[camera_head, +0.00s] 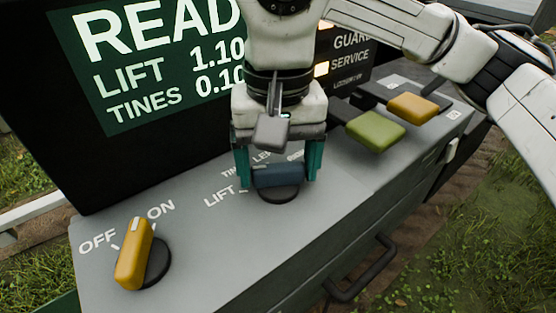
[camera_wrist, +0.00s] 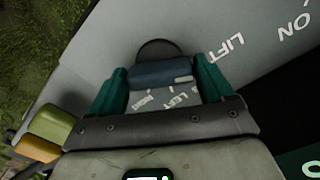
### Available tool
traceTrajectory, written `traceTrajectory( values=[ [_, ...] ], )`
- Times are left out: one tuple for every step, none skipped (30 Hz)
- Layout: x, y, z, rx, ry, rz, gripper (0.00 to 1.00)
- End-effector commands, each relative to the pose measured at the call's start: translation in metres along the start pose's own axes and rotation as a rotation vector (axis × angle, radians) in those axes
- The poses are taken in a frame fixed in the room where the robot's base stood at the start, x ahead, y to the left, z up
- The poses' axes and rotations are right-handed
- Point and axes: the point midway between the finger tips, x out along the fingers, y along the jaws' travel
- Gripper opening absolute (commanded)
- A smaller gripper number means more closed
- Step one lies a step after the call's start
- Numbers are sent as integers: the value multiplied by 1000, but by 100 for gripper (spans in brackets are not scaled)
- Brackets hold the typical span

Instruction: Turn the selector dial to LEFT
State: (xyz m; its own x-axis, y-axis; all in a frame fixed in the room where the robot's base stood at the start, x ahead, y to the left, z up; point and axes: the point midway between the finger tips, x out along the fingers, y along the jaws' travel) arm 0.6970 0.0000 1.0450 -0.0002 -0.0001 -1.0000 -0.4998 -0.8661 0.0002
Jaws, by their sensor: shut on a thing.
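The selector dial is a dark blue bar knob (camera_head: 278,176) on a round black base on the grey console top. Labels around it include LIFT and one starting with LE; others are partly hidden by my gripper. My gripper (camera_head: 277,170) points down over the dial, with its teal fingers at the two ends of the blue knob, shut on it. In the wrist view the blue knob (camera_wrist: 160,74) lies between the teal fingers (camera_wrist: 165,90), with a pale mark near its right end. Which label that mark points to I cannot tell.
A yellow OFF/ON knob (camera_head: 134,255) stands at the console's front left. A green lever (camera_head: 376,131) and a yellow lever (camera_head: 413,108) are at the right. A screen (camera_head: 150,60) reading READ, LIFT and TINES rises behind. A black handle (camera_head: 365,275) juts from the front.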

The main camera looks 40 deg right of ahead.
Motion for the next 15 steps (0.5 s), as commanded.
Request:
traceTrajectory(
  values=[
    [0, 0, 0, 0, 0, 0, 54],
    [0, 0, 0, 0, 0, 0, 51],
    [0, 0, 0, 0, 0, 0, 51],
    [0, 0, 0, 1, 0, 0, 51],
    [0, 0, 0, 2, 0, 0, 51],
    [0, 0, 0, 4, 0, 0, 51],
    [0, 0, 0, 7, 0, 0, 51],
    [0, 0, 0, 12, 1, 0, 51],
    [0, 0, 0, 20, 1, 0, 51],
    [1, 0, 0, 28, 1, 0, 51],
    [1, 0, 0, 36, 1, -1, 51],
    [1, 0, 0, 51, 1, -1, 51],
    [1, 0, 0, 64, 1, -1, 51],
    [2, 0, 0, 78, 0, -1, 51],
    [2, 0, 0, 101, 1, 0, 51]
  ],
)
